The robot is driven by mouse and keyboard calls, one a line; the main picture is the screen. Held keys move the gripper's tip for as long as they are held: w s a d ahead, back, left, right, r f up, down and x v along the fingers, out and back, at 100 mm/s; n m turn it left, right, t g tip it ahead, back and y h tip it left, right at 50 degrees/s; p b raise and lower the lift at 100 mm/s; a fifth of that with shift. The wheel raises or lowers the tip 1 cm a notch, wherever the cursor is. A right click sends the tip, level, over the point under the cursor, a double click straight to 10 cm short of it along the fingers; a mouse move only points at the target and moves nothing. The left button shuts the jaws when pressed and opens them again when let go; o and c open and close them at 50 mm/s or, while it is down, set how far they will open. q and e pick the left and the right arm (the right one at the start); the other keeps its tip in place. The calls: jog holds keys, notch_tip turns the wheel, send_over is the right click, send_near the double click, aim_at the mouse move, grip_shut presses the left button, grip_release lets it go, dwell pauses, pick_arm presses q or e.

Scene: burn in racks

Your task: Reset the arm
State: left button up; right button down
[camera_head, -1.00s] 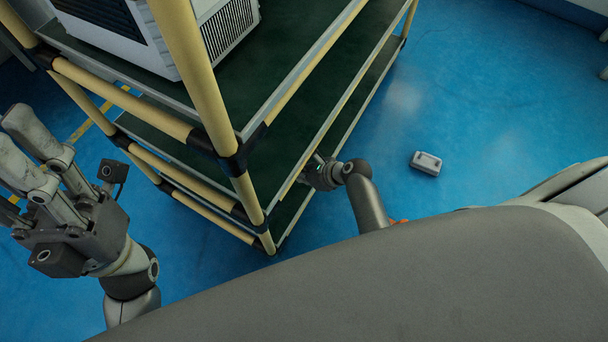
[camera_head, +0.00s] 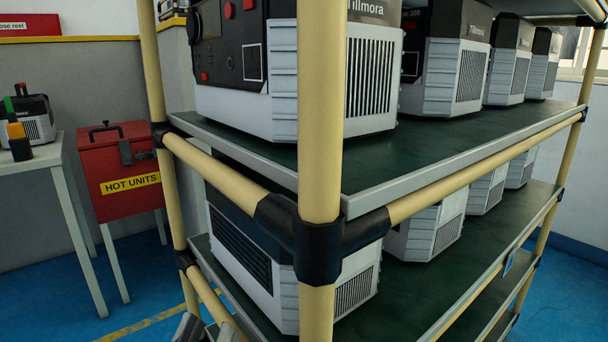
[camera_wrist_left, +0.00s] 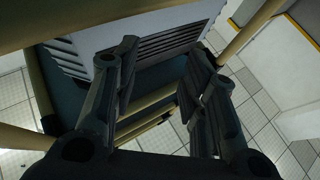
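My left gripper (camera_head: 190,328) shows only as grey finger parts at the bottom edge of the head view, by the lower front of the rack (camera_head: 318,253). The left wrist view shows the left gripper's two dark fingers (camera_wrist_left: 160,65) spread apart with nothing between them. Beyond them is a white unit with dark slots (camera_wrist_left: 148,42) on a rack shelf. My right gripper is not in view.
The rack holds several black and white units (camera_head: 368,75) on two shelves. A red HOT UNITS box (camera_head: 118,165) on legs and a white table (camera_head: 40,160) stand left. Blue floor (camera_head: 130,290) is clear between them and the rack.

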pick_arm(q)
notch_tip(320, 180, down, 20)
jog(key=a+g+y, duration=0.3)
jog(key=g, duration=0.7)
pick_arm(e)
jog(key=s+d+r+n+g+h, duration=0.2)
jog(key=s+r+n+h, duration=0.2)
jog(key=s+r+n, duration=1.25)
pick_arm(q)
jog(key=s+a+f+g+y+p, duration=0.35)
jog(key=s+f+g+p, duration=0.65)
jog(key=s+f+p, duration=0.7)
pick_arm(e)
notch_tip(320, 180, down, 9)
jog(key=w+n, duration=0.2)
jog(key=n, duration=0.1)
pick_arm(q)
jog(key=s+a+g+p, duration=0.1)
jog(key=s+a+p, duration=0.3)
jog(key=s+p, duration=1.2)
jog(key=p, duration=0.4)
jog(key=shift+s+n+g, duration=0.25)
jog(key=shift+n+g, duration=0.05)
jog(key=shift+g, duration=0.1)
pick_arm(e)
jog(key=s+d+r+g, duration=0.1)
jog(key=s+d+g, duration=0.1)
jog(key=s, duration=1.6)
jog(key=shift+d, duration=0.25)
